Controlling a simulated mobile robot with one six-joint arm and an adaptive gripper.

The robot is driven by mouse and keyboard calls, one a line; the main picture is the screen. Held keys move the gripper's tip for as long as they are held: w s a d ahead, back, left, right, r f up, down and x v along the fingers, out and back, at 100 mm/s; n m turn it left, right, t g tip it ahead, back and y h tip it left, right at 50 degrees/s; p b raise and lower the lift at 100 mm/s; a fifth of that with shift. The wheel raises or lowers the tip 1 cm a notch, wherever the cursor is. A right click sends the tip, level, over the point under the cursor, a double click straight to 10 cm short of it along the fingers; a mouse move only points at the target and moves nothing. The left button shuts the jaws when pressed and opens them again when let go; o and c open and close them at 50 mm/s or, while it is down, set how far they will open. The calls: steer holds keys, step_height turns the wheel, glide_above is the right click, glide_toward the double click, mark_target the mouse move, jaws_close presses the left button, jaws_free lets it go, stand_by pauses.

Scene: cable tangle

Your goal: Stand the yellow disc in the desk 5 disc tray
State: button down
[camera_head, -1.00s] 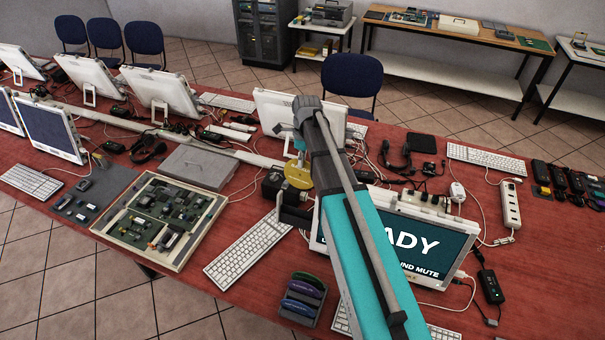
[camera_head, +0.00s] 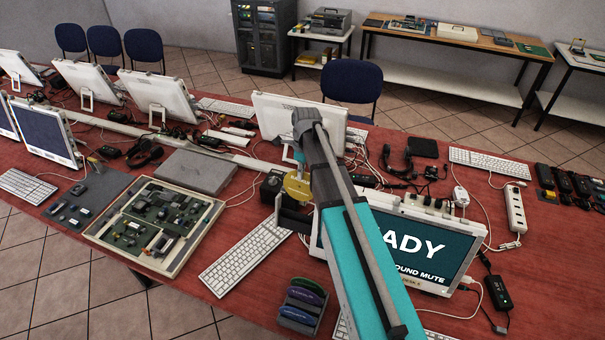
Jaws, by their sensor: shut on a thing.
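The yellow disc (camera_head: 297,187) is held above the red desk, beside the dark end of my arm. My gripper (camera_head: 288,208) is shut on it; the arm partly hides the jaws, and the fingertips are hard to make out. A small dark disc tray (camera_head: 287,325) stands at the desk's near edge, below the gripper in the picture. It holds several upright discs in purple, green and blue tones. The yellow disc is apart from this tray. No desk number is readable on the tray.
A white keyboard (camera_head: 243,257) lies left of the tray. A monitor reading "ADY" (camera_head: 425,245) stands behind my arm on the right. A framed circuit board (camera_head: 155,225) lies further left. Cables and a power strip (camera_head: 516,208) lie at right.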

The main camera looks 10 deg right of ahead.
steer(key=shift+f+b, duration=0.25)
steer(key=shift+b, duration=0.05)
steer(key=shift+b+x, duration=6.1)
steer(key=shift+x, duration=0.15)
steer(key=c, duration=0.7)
jaws_free()
